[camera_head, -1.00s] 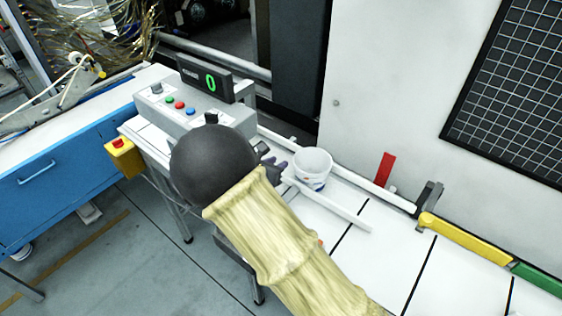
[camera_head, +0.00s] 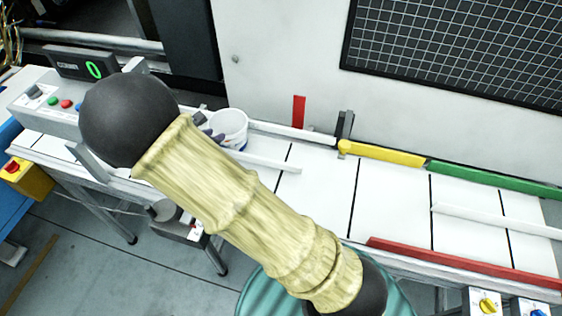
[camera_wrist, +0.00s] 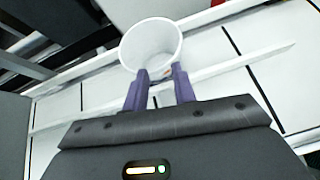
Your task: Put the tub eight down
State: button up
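The tub (camera_head: 230,127) is white, open at the top and upright, with dark marks on its side, by the conveyor's back rail; whether its base bears on the white surface is hard to tell. In the wrist view the tub (camera_wrist: 150,40) has its mouth toward the camera. My gripper (camera_wrist: 160,70) has two purple fingers, apart from each other, with their tips overlapping the tub's near wall. I cannot tell whether they press on it. In the head view my gripper (camera_head: 212,134) is at the tub's left side, partly hidden by my arm.
A short white guide rail (camera_head: 262,161) runs in front of the tub. A red upright flag (camera_head: 299,111) and yellow rail (camera_head: 382,153) stand to the right. A control box (camera_head: 52,103) with a display reading 0 is at left. The surface right of the tub is clear.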

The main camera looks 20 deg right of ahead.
jog(key=s+d+r+m+g+y, duration=0.2)
jog(key=s+d+m, duration=0.6)
jog(key=m, duration=0.5)
jog(key=s+d+r+m+g+y, duration=0.3)
jog(key=s+d+m, duration=0.4)
jog(key=s+m, duration=0.5)
jog(key=shift+s+d+r+m+g+y, duration=0.2)
jog(key=shift+s+d+m+g+y, duration=0.3)
jog(key=shift+m+y, duration=0.65)
jog(key=shift+w+a, duration=0.1)
jog(key=shift+w, duration=0.15)
